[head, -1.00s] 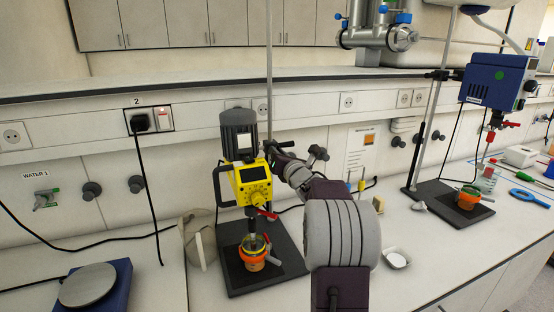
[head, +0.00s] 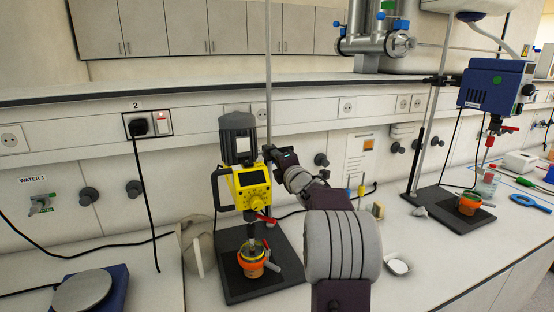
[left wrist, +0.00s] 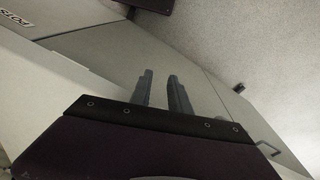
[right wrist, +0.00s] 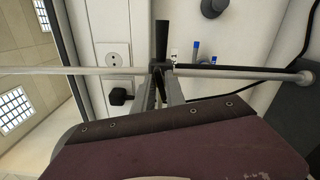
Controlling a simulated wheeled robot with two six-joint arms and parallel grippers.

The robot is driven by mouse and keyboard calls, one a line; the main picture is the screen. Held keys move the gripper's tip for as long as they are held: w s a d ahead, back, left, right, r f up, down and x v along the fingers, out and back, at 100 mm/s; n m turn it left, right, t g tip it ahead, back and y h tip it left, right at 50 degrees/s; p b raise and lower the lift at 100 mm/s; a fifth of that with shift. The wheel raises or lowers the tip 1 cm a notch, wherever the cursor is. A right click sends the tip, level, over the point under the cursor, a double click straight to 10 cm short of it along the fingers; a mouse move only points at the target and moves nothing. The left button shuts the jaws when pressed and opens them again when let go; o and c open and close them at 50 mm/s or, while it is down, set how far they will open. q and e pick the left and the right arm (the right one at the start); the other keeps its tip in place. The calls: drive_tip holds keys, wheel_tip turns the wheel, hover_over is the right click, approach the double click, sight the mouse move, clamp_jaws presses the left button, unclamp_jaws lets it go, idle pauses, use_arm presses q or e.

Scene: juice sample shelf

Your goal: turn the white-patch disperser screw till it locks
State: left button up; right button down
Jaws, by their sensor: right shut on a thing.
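The white-patch disperser (head: 250,185) is yellow with a dark grey motor and a white patch on it. It stands left of centre in the head view, on a tall rod (head: 268,80). My right gripper (head: 271,154) is at the rod beside the motor, shut on the screw. In the right wrist view, the black screw handle (right wrist: 161,40) stands up at the fingertips, where the rod crosses. The fingers hide part of the screw. My left gripper (left wrist: 162,90) shows only in the left wrist view, open and empty, away from the disperser.
An orange-rimmed pot (head: 252,255) stands under the disperser on a dark base plate (head: 235,290). A blue disperser (head: 492,85) stands at the right. A white dish (head: 398,265) lies right of my forearm. A balance (head: 85,295) is at the front left.

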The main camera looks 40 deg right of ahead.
drive_tip(key=shift+f+m, duration=0.1)
drive_tip(key=shift+m, duration=1.5)
drive_tip(key=c, duration=1.4)
unclamp_jaws()
drive_tip(key=shift+c, duration=0.2)
drive_tip(key=shift+s+d, duration=0.1)
drive_tip(key=b+v, duration=0.1)
drive_tip(key=v, duration=0.8)
